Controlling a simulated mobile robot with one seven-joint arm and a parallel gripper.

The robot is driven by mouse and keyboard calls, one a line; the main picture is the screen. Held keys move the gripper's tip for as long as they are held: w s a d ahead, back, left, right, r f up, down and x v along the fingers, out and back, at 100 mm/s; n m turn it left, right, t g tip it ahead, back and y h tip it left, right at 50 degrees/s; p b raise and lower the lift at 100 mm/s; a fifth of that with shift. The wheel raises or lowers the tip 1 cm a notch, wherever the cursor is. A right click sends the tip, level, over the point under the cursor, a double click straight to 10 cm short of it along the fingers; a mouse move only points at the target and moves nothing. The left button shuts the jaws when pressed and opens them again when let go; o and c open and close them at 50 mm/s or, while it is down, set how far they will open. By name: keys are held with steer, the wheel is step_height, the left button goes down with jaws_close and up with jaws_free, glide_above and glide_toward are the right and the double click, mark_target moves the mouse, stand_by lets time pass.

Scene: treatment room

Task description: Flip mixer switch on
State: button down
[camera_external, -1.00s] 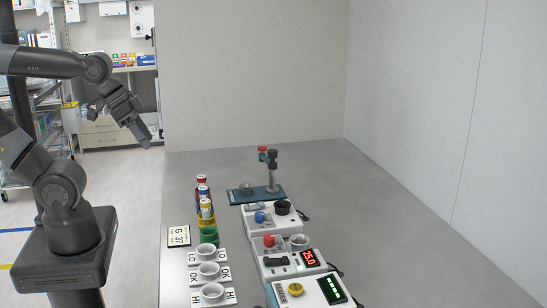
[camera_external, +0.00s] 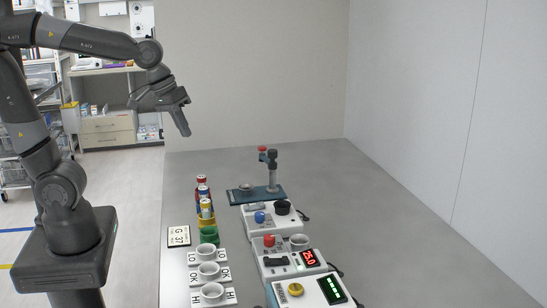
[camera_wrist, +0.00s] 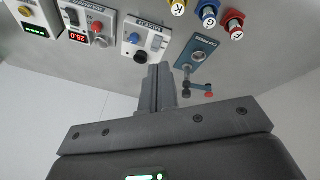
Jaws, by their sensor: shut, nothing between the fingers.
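The mixer appears to be the white box (camera_external: 268,222) with a blue knob (camera_external: 259,217), a black round cup (camera_external: 282,207) and a small grey switch-like part (camera_external: 254,206). The box also shows at the top of the wrist view (camera_wrist: 128,48). My gripper (camera_external: 184,132) is shut and empty, pointing down, high above and left of the mixer. In the wrist view its closed fingers (camera_wrist: 159,72) reach up the middle, close below the mixer in the picture.
A teal press stand (camera_external: 273,180) with a red-ended lever rises behind the mixer. A red-display device (camera_external: 293,261) and a green-display box (camera_external: 311,291) stand in front. Capped vials (camera_external: 205,208), cups (camera_external: 208,271) and a sign (camera_external: 179,236) lie left. The table's right side is clear.

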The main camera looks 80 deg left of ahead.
steer(key=w+f+n+g, duration=0.1)
steer(key=w+f+n, duration=0.2)
steer(key=w+n, duration=0.5)
steer(key=n+g, duration=0.2)
steer(key=n, duration=0.1)
glide_above(262, 203)
steer(key=s, duration=0.3)
steer(key=shift+w+f, duration=0.15)
steer(key=shift+f, duration=1.3)
steer(key=shift+w+f, duration=0.1)
steer(key=shift+f, duration=1.3)
steer(key=f, duration=0.4)
steer(key=w+f, duration=0.1)
steer(key=f, duration=0.4)
steer(key=w+f, duration=0.1)
steer(key=f, duration=0.3)
steer(key=shift+f, duration=0.4)
